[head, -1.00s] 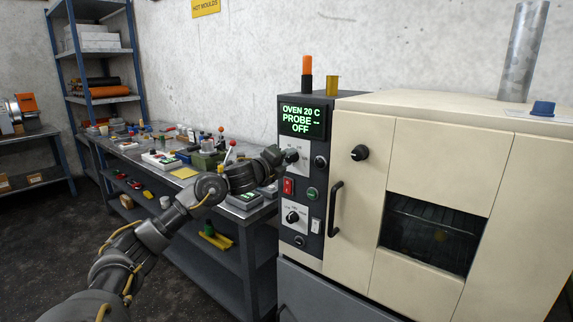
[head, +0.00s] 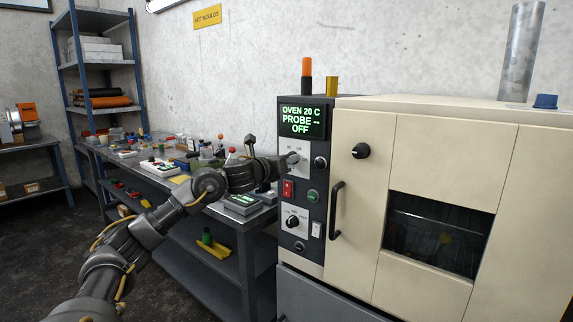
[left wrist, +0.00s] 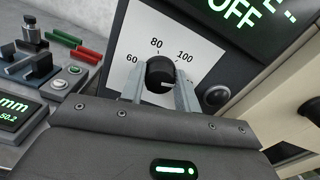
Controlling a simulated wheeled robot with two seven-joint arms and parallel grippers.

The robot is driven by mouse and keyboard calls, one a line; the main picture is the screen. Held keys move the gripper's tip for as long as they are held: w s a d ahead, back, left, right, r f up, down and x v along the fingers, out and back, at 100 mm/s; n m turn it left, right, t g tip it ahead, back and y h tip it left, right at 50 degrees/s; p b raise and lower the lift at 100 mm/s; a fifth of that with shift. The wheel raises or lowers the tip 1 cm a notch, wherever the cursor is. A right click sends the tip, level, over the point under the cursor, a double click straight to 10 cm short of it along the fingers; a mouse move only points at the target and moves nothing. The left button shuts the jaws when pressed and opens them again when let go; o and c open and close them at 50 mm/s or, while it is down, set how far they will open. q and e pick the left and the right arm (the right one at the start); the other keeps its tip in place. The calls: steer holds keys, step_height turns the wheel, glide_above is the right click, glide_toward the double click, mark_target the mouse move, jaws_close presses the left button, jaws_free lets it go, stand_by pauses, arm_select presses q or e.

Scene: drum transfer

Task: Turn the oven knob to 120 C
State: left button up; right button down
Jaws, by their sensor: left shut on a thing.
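The oven knob (left wrist: 160,75) is black and round, on a white dial plate (left wrist: 190,45) marked 60, 80 and 100 in the left wrist view. A short white mark shows on the knob's lower part; the other numbers are hidden. My left gripper (left wrist: 158,90) has a grey finger on each side of the knob and is shut on it. In the head view the gripper (head: 284,161) reaches the upper dial from the left and partly covers it. The oven display (head: 302,122) reads OVEN 20 C, PROBE --, OFF. My right gripper is out of view.
Below the dial are a red switch (head: 288,188), a green button (head: 313,196) and a second black knob (head: 292,222). The oven door handle (head: 336,210) stands out to the right. A cluttered bench (head: 215,212) lies left of the oven.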

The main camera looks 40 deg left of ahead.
arm_select(q)
steer(key=shift+f+m+b, duration=0.15)
steer(key=shift+m+b, duration=0.25)
steer(key=shift+m, duration=0.9)
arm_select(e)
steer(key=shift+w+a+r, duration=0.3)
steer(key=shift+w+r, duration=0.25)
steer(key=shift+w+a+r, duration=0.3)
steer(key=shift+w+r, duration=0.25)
arm_select(q)
steer(key=o, duration=1)
steer(key=shift+c, duration=0.2)
steer(key=shift+s, duration=0.1)
steer(key=s+b, duration=0.2)
steer(key=s, duration=0.8)
steer(key=shift+s+d+b, duration=0.15)
steer(key=shift+s+b, duration=0.15)
steer(key=shift+s, duration=0.05)
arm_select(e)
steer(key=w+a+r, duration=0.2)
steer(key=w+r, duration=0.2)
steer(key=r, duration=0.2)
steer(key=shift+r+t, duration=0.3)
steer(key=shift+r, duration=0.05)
